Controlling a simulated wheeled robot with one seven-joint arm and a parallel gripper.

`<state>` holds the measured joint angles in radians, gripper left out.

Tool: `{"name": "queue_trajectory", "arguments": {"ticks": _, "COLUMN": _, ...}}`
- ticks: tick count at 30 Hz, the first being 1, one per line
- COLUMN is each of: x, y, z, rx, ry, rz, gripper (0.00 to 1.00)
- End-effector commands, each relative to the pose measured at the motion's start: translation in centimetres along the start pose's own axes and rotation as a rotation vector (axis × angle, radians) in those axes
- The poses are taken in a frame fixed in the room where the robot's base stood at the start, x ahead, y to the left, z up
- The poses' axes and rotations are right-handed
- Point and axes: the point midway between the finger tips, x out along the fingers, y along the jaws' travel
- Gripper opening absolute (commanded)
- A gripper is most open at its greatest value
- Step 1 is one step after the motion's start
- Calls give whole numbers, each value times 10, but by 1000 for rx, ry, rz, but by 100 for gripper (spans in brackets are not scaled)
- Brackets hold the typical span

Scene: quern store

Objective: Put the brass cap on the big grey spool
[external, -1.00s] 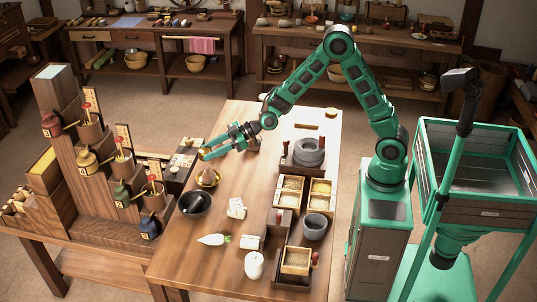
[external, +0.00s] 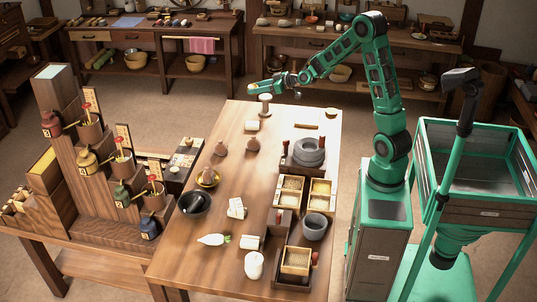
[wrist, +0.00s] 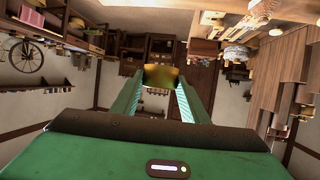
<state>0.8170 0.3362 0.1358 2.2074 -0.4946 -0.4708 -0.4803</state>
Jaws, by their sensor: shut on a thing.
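My gripper (external: 257,88) is raised above the far end of the long wooden table, its fingers pointing left. It is shut on the brass cap (external: 251,87), a small yellow piece at the fingertips. In the wrist view the brass cap (wrist: 160,76) sits between the two green fingers. A pale grey spool shape (external: 265,99) stands upright at the table's far edge, below and slightly right of the cap, apart from it. I take it for the big grey spool; its colour is hard to judge.
A grey round quern (external: 309,152) stands on the right. A dark bowl (external: 194,204) is nearer left. The middle of the table is mostly clear.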

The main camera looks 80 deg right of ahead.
Motion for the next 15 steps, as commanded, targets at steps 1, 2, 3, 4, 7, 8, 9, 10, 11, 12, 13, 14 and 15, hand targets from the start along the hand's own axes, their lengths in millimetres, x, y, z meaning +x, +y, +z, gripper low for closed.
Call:
{"name": "queue_trajectory", "arguments": {"ticks": 1, "x": -6, "y": 14, "z": 0, "rx": 8, "ry": 1, "rz": 20, "gripper": 18}}
{"name": "queue_trajectory", "arguments": {"ticks": 2, "x": -8, "y": 20, "z": 1, "rx": 12, "ry": 1, "rz": 28, "gripper": 18}}
{"name": "queue_trajectory", "arguments": {"ticks": 3, "x": -11, "y": 27, "z": 1, "rx": 17, "ry": 1, "rz": 38, "gripper": 18}}
{"name": "queue_trajectory", "arguments": {"ticks": 4, "x": -13, "y": 30, "z": 2, "rx": 20, "ry": 1, "rz": 44, "gripper": 18}}
{"name": "queue_trajectory", "arguments": {"ticks": 7, "x": -16, "y": 41, "z": 3, "rx": 26, "ry": 0, "rz": 58, "gripper": 18}}
{"name": "queue_trajectory", "arguments": {"ticks": 8, "x": -16, "y": 45, "z": 4, "rx": 27, "ry": 0, "rz": 60, "gripper": 18}}
{"name": "queue_trajectory", "arguments": {"ticks": 9, "x": -15, "y": 50, "z": 7, "rx": 29, "ry": -1, "rz": 62, "gripper": 18}}
{"name": "queue_trajectory", "arguments": {"ticks": 10, "x": -14, "y": 54, "z": 9, "rx": 30, "ry": -2, "rz": 63, "gripper": 18}}
{"name": "queue_trajectory", "arguments": {"ticks": 11, "x": -12, "y": 59, "z": 12, "rx": 30, "ry": -2, "rz": 64, "gripper": 18}}
{"name": "queue_trajectory", "arguments": {"ticks": 12, "x": -9, "y": 66, "z": 15, "rx": 31, "ry": -2, "rz": 64, "gripper": 18}}
{"name": "queue_trajectory", "arguments": {"ticks": 13, "x": -7, "y": 72, "z": 18, "rx": 32, "ry": -3, "rz": 64, "gripper": 18}}
{"name": "queue_trajectory", "arguments": {"ticks": 14, "x": -4, "y": 78, "z": 21, "rx": 30, "ry": -2, "rz": 64, "gripper": 18}}
{"name": "queue_trajectory", "arguments": {"ticks": 15, "x": -1, "y": 86, "z": 25, "rx": 32, "ry": -2, "rz": 63, "gripper": 18}}
